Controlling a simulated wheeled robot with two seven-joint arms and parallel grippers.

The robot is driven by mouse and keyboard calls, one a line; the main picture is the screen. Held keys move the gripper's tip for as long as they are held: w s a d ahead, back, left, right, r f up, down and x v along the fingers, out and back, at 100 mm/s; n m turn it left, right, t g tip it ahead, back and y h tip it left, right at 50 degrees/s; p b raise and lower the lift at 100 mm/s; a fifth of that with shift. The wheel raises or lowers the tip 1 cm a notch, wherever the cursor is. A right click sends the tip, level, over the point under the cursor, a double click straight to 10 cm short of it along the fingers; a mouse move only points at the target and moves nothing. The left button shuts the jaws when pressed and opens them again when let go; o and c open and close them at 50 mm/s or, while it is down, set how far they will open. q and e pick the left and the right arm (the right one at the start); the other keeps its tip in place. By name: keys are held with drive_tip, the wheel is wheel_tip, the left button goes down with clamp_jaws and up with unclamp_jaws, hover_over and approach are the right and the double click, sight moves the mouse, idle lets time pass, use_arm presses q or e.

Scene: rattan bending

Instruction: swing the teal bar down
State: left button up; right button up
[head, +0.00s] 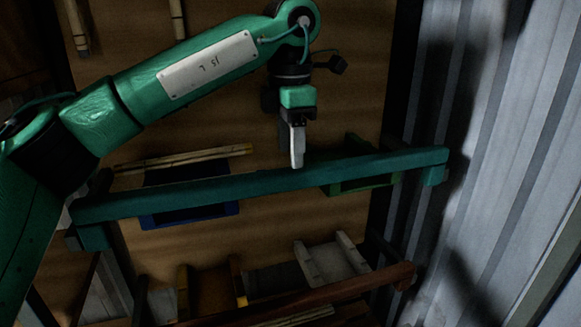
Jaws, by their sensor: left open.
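The teal bar (240,187) spans the middle of the head view, its right end higher than its left in the picture. Each end has a block that turns downward. My left arm comes in from the left and reaches over it. My left gripper (297,160) points down, with its pale fingers at the bar's upper edge, right of its middle. The gripper is open and nothing shows between the fingers. I cannot tell whether the fingertips touch the bar. My right gripper is out of view.
Behind the bar are a blue tray (190,217), a green tray (370,183) and pale rattan poles (185,159). Below are a red-brown bar (320,290) and a grey rack (331,262). A corrugated metal wall (480,150) stands at the right.

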sight(291, 171)
use_arm(q)
drive_tip(key=f, duration=0.2)
drive_tip(key=f+p, duration=0.1)
drive_tip(key=shift+s+f, duration=0.3)
drive_tip(key=shift+f, duration=0.05)
drive_tip(key=shift+w+f, duration=0.1)
drive_tip(key=shift+f, duration=0.6)
drive_tip(key=c, duration=0.9)
clamp_jaws()
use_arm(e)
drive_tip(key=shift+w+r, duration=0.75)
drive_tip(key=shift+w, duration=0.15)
